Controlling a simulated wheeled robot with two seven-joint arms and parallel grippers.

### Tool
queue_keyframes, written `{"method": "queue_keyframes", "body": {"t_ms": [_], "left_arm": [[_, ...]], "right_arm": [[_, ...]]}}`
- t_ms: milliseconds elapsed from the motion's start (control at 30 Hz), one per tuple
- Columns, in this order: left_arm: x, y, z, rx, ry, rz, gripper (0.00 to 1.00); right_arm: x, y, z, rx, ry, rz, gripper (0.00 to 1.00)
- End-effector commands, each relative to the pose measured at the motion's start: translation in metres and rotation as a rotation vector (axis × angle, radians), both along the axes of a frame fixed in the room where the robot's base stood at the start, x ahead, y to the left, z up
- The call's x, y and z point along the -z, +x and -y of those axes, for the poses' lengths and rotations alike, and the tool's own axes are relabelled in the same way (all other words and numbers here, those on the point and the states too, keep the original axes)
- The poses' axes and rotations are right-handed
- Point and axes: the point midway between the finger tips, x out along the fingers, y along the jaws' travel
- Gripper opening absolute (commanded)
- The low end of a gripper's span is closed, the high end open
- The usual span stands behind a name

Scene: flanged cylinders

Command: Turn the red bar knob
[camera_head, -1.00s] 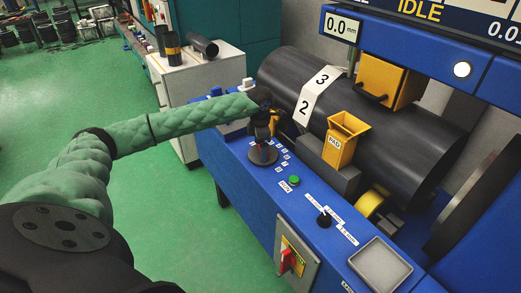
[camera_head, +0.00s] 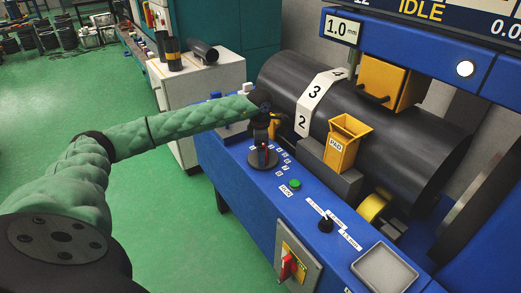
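The red bar knob (camera_head: 264,157) shows as a small red piece on a round black disc, on the blue machine ledge. My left gripper (camera_head: 264,150) points down over it from the end of the green-sleeved arm. Its dark fingers stand close on both sides of the red bar and appear shut on it, hiding most of it. White number labels lie around the disc. The small display (camera_head: 342,30) reads 1.0 mm. The large dark cylinder (camera_head: 370,125) carries a white band with numbers 3 and 2. My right gripper is not in view.
A green button (camera_head: 295,184), a black knob (camera_head: 326,224) and a grey pad (camera_head: 384,268) lie along the ledge. A red switch (camera_head: 288,266) is on the front panel. A yellow PAD holder (camera_head: 346,142) stands beside the cylinder. Green floor is open at left.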

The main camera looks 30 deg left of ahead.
Motion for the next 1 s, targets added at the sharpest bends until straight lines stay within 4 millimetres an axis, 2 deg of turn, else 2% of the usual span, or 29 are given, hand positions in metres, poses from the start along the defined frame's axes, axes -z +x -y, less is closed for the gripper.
{"method": "queue_keyframes", "body": {"t_ms": [167,333,467,600,700,833,1000], "left_arm": [[0.000,0.000,0.000,0.000,0.000,0.000,1.00],[-0.013,0.001,0.000,0.000,0.000,0.004,1.00],[-0.033,0.001,0.000,-0.001,0.000,0.003,1.00],[-0.054,0.000,0.000,0.000,0.000,0.002,1.00],[-0.066,0.001,0.000,0.000,0.000,0.001,1.00],[-0.075,0.000,0.000,0.000,0.001,0.001,1.00],[-0.078,0.000,0.000,0.000,-0.001,-0.001,1.00]], "right_arm": [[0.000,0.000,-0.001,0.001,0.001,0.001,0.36],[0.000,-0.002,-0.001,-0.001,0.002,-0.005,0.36],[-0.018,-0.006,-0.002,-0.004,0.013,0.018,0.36],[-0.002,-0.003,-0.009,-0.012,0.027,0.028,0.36],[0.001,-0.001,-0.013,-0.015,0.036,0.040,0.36],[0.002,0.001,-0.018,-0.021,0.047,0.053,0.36],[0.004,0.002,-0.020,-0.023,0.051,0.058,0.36]]}}
